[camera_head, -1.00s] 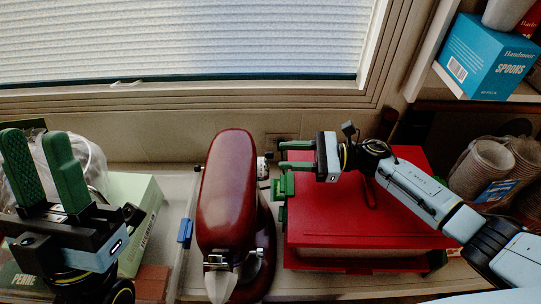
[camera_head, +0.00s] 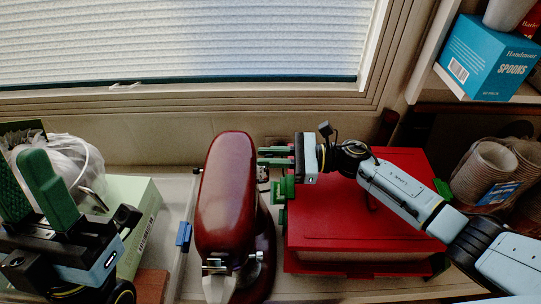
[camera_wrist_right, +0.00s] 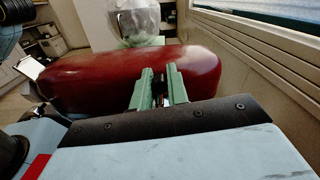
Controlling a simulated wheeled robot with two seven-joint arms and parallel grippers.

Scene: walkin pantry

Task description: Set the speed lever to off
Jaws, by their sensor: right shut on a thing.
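A dark red stand mixer (camera_head: 226,195) stands on the counter in the middle of the head view. Its head also fills the middle of the right wrist view (camera_wrist_right: 95,78). My right gripper (camera_head: 262,156) reaches in from the right, with its green fingertips against the mixer's right side. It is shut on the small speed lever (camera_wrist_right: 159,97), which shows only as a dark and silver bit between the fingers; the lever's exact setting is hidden. My left gripper (camera_head: 30,185) is open and empty at the lower left, with its green fingers apart.
A red box (camera_head: 350,225) lies under my right arm, close to the mixer's right. A pale green box (camera_head: 140,210) and a bag (camera_head: 80,160) stand at left. Cups (camera_head: 485,170) and a blue spoons box (camera_head: 485,57) are at right. A wall and window close off the back.

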